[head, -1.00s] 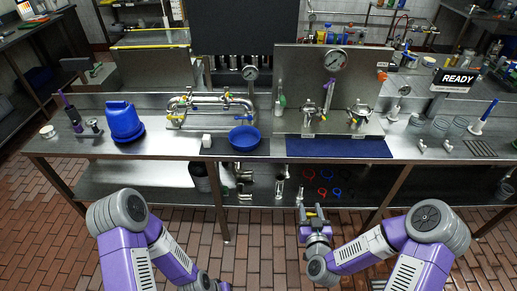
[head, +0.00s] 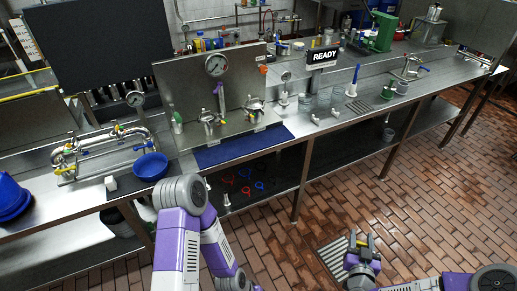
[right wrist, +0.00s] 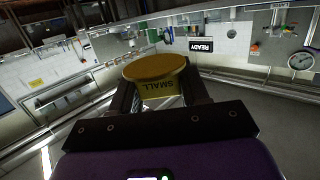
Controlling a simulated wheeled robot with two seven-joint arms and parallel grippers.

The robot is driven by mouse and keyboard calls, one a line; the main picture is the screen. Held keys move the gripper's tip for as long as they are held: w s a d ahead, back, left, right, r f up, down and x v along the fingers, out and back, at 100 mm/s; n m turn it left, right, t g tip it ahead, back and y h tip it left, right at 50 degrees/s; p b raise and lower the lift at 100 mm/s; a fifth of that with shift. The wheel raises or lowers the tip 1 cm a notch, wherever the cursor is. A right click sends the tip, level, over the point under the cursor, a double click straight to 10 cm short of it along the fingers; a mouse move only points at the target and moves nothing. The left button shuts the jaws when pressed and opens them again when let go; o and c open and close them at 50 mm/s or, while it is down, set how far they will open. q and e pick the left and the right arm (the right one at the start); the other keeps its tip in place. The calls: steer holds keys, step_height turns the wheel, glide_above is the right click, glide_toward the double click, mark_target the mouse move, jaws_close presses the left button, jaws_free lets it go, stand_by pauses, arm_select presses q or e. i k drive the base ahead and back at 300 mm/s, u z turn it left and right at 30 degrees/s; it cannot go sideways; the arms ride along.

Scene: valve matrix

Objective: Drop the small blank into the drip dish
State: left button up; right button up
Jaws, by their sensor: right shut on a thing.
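The small blank (right wrist: 156,68) is a round, brass-yellow piece with a tag reading SMALL. In the right wrist view it sits between the two dark fingers of my right gripper (right wrist: 158,95), which is shut on it. In the head view my right gripper (head: 362,241) is low over the floor, in front of the bench and well right of the dish, with a bit of yellow at its tips. The blue round bowl (head: 151,168), which I take for the drip dish, stands open on the bench at the left. My left arm shows below it; its gripper is out of view.
A panel with a gauge (head: 216,66) and a blue mat (head: 243,146) are to the right. The bench front edge lies between my right gripper and the bench top.

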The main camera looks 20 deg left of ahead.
mark_target(157, 168)
steer(key=z, duration=0.15)
steer(key=i, duration=1)
steer(key=u, duration=3)
